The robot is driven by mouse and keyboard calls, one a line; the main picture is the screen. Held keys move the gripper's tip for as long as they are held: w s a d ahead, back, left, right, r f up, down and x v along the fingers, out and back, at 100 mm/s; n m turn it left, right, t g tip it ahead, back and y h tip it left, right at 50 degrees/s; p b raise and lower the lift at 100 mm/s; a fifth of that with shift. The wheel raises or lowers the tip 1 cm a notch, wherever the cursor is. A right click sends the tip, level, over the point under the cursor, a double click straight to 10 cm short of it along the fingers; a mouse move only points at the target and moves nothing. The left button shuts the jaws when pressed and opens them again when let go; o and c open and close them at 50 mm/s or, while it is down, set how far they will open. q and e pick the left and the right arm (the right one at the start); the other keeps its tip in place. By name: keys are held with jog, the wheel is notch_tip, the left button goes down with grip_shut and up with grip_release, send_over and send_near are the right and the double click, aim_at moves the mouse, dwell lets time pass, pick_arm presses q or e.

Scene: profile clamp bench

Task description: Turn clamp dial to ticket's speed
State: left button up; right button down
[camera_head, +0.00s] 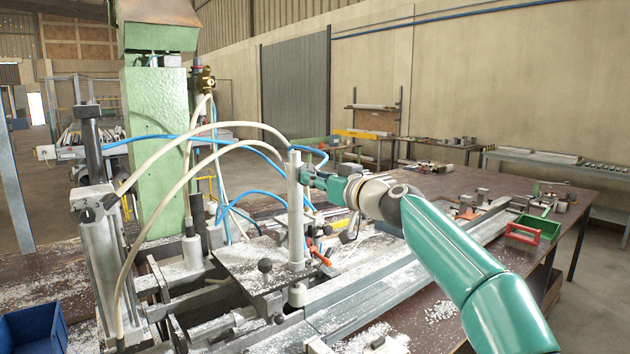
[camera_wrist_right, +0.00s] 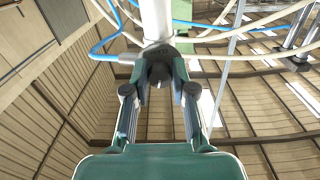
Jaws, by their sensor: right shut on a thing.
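My right gripper (camera_head: 312,178) reaches in from the right at the pale upright post (camera_head: 295,205) of the clamp bench. In the right wrist view the post (camera_wrist_right: 155,18) stands straight ahead of the fingers (camera_wrist_right: 158,72). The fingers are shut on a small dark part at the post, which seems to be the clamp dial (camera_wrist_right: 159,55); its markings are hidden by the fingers. I cannot make out a ticket in either view. My left gripper is not in view.
Blue and cream hoses (camera_head: 222,128) arch around the post. A green machine column (camera_head: 155,140) stands to the left. A grey metal profile (camera_head: 375,290) runs along the bench below my right arm. A red and green box (camera_head: 530,232) sits at the right, a blue bin (camera_head: 35,330) at lower left.

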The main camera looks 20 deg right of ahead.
jog(key=m, duration=0.8)
jog(key=shift+m+p, duration=0.35)
jog(key=shift+m, duration=0.05)
dwell(0.3)
jog(key=c, duration=0.9)
grip_release()
jog(key=shift+c, duration=0.2)
jog(key=v, duration=1.2)
